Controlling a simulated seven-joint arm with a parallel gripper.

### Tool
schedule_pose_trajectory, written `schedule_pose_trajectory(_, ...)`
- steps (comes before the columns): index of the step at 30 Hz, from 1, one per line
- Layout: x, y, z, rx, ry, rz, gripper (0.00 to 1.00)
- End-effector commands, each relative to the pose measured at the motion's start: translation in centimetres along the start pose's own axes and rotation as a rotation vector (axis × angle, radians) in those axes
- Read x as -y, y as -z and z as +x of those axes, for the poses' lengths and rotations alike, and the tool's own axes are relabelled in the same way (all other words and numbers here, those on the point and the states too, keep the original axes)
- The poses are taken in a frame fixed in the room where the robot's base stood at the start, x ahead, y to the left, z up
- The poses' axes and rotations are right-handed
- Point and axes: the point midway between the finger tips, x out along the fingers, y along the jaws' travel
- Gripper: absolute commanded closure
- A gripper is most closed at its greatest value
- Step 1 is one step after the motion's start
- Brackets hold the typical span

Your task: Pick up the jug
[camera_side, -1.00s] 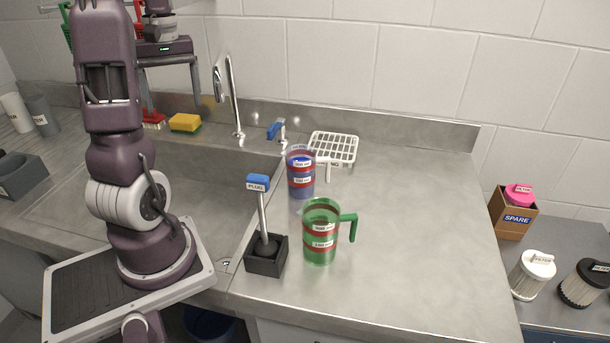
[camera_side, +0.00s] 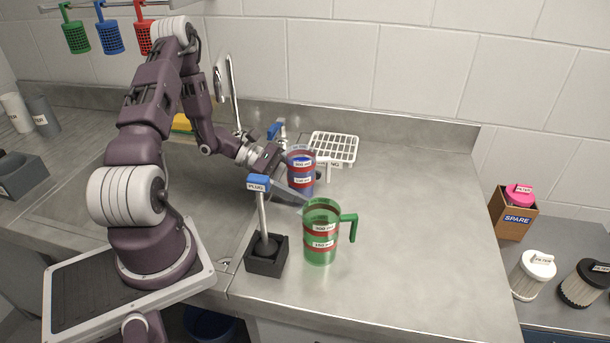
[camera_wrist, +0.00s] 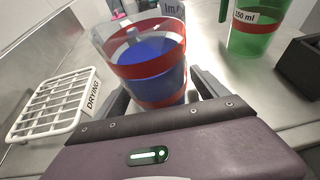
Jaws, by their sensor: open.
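A see-through blue jug (camera_side: 301,160) with red bands and white labels stands upright on the steel counter. A see-through green jug (camera_side: 320,235) with red bands and a green handle on its right stands in front of it. My gripper (camera_side: 293,180) is open and low at the blue jug. In the wrist view the blue jug (camera_wrist: 155,65) sits between the two spread fingers, one on each side; whether they touch it I cannot tell. The green jug (camera_wrist: 255,28) shows at the upper right there, apart from the fingers. In the side view a finger partly covers the blue jug's lower part.
A plug (camera_side: 258,185) with a blue top stands in a black holder (camera_side: 266,262) left of the green jug. A white drying rack (camera_side: 335,147) lies behind the blue jug. A tap (camera_side: 233,95) and sink are at the left. The counter's right side is clear.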

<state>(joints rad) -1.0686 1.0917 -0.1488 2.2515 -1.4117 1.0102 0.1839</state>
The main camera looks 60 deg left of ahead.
Motion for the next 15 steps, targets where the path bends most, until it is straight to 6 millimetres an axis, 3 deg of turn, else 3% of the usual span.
schedule_pose_trajectory(5, -0.01, 0.03, 0.09, -0.001, 0.0, 0.001, 0.17)
schedule_pose_trajectory(6, -0.01, 0.03, 0.08, -0.002, 0.0, 0.001, 0.21)
schedule_pose_trajectory(15, -0.02, 0.03, 0.04, -0.002, 0.0, 0.002, 0.8)
